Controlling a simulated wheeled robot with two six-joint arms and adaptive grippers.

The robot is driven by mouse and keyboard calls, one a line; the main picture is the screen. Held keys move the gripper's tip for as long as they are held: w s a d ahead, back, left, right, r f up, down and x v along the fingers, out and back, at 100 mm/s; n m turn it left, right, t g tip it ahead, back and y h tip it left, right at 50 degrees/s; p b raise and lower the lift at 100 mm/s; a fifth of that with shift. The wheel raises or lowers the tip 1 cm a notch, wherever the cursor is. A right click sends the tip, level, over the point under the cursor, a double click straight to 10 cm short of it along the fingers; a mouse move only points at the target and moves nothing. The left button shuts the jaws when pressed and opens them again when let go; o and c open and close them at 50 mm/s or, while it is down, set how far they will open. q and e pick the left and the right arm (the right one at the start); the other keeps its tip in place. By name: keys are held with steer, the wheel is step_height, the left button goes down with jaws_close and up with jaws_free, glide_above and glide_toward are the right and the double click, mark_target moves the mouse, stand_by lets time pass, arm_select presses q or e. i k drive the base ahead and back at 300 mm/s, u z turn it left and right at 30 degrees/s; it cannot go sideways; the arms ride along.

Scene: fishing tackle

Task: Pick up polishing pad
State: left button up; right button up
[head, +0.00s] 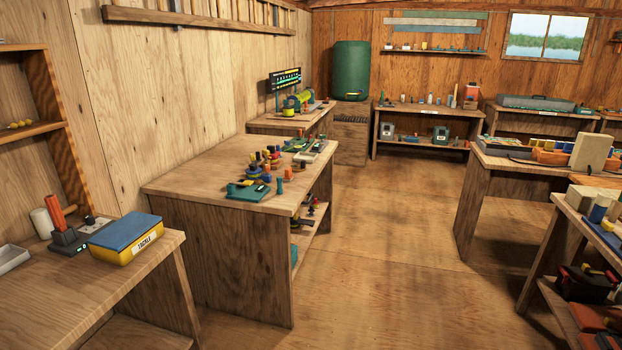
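I cannot single out the polishing pad among the small items in the head view. The near left workbench (175,183) carries a cluster of several small coloured cylinders and discs (266,160) and a teal flat item (246,189). A green and yellow cylindrical item (299,100) stands on the bench behind it. Neither of my grippers shows in this view.
A yellow box with a blue lid (128,238) lies on the front left table (60,290). Open wooden floor (375,240) runs between the left benches and the right tables (475,165). A green barrel (352,68) stands at the back.

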mark_target(289, 176)
steer(key=i, duration=1.5)
steer(key=z, duration=0.3)
steer(key=i, duration=1.7)
steer(key=u, duration=1.2)
steer(key=i, duration=0.35)
steer(key=u, duration=0.05)
